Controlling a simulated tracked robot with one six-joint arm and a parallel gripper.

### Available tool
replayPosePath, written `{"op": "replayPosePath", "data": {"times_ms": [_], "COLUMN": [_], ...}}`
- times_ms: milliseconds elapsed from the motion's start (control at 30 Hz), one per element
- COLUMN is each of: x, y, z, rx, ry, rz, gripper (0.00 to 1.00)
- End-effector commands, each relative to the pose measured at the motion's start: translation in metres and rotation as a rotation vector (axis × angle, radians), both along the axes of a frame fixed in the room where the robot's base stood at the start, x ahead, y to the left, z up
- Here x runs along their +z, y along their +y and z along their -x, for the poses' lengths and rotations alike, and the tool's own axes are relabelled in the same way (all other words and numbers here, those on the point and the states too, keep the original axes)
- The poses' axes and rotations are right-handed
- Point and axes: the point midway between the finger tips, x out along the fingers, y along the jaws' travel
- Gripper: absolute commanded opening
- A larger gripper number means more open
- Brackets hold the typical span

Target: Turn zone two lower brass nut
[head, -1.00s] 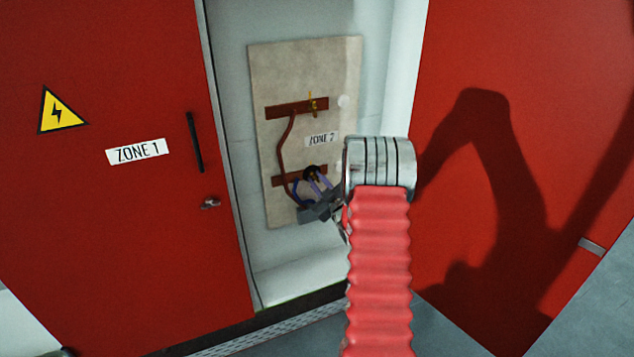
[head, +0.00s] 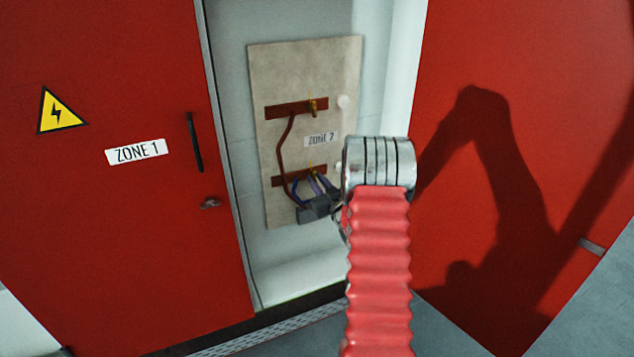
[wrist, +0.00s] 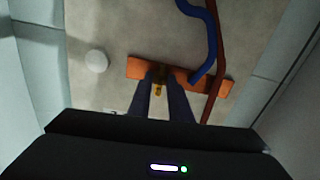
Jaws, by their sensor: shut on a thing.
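The zone two lower brass nut shows in the wrist view (wrist: 158,89) as a small yellow piece on the lower copper bar (wrist: 136,68). My gripper (wrist: 160,80) has a dark finger on each side of it and is shut on it. In the head view my gripper (head: 318,177) reaches the lower bar (head: 284,181) from below, and its fingers hide most of the nut. The upper brass nut (head: 313,106) sits on the upper copper bar (head: 285,110), apart from my gripper.
A red-brown cable (head: 281,150) links both bars at the left. A blue cable (wrist: 207,40) runs from the lower bar close beside my fingers. A white round knob (wrist: 96,61) stands on the panel. Red cabinet doors flank the opening, the left labelled ZONE 1 (head: 137,152).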

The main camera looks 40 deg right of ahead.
Motion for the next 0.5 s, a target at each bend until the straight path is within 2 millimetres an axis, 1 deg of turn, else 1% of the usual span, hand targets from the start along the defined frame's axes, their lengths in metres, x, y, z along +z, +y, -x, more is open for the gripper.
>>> {"op": "replayPosePath", "data": {"times_ms": [33, 167, 200, 267, 300, 500], "x": [-0.0085, -0.0085, -0.0085, -0.0078, -0.007, -0.0035], "y": [0.0026, 0.0026, 0.0027, 0.0025, 0.0022, 0.0013], "z": [0.0015, 0.0015, 0.0015, 0.0013, 0.0011, 0.0007], "rx": [0.002, 0.002, 0.003, 0.002, 0.002, 0.001], "ry": [0.015, 0.016, 0.016, 0.014, 0.012, 0.007], "rz": [-0.009, -0.008, -0.008, -0.006, -0.006, -0.002], "gripper": [0.0, 0.0, 0.19, 0.23, 0.25, 0.25]}}
